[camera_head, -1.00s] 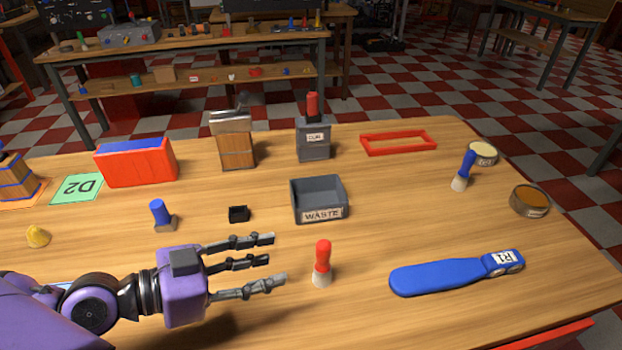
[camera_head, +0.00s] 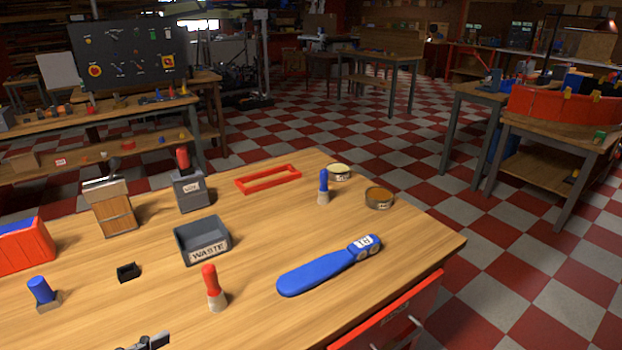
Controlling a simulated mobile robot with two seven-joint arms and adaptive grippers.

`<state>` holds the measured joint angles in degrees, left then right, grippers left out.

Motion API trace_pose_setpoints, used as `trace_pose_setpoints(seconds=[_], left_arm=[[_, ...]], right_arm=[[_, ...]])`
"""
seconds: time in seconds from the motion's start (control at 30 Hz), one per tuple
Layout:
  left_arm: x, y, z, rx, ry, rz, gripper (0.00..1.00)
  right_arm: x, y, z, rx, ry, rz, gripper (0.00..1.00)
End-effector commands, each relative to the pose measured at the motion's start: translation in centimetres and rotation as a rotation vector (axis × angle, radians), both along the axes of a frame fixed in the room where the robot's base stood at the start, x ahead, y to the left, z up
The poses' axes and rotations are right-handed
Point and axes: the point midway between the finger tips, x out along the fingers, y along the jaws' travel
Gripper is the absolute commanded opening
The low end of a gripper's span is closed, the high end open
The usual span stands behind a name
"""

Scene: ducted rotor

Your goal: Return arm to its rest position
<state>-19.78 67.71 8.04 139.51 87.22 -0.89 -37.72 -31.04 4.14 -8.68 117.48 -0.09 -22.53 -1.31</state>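Only fingertips of my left gripper (camera_head: 150,342) show, at the bottom edge left of centre in the head view. The rest of the hand and its arm are out of frame. I cannot tell how far apart the fingers are, and no object shows at the visible tips. The nearest thing is a red-handled brush (camera_head: 212,288), standing upright to the right of the tips and apart from them. My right gripper is not in view.
On the wooden table (camera_head: 400,235) are a grey WASTE bin (camera_head: 203,241), blue paddle (camera_head: 328,268), black holder (camera_head: 128,272), blue-handled tool (camera_head: 42,292), red frame (camera_head: 268,179), blue-handled brush (camera_head: 323,188) and two round tins (camera_head: 339,172) (camera_head: 379,197). The table's front right is clear.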

Motion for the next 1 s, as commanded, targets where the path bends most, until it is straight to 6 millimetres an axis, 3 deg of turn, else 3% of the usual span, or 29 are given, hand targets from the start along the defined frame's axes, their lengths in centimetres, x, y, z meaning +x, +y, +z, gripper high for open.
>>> trace_pose_setpoints(seconds=[0.07,0.37,0.47,0.6,0.8,1.0], left_arm=[[-0.7,-0.1,-0.8,0.004,0.02,-0.002,0.4],[-9.0,-1.2,-10.8,0.139,0.299,-0.026,0.4],[-12.8,-1.1,-15.0,0.207,0.444,0.004,0.4],[-19.4,-0.3,-20.6,0.324,0.701,0.104,0.4],[-26.1,0.9,-24.1,0.438,0.973,0.261,0.4],[-31.1,1.6,-25.1,0.508,1.169,0.402,0.4]], right_arm=[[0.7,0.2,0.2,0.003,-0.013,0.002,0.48],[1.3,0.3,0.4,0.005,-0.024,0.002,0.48],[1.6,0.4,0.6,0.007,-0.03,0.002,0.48],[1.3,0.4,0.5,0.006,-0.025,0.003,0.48],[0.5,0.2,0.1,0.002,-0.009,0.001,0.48],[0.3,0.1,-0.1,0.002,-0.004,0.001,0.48]])
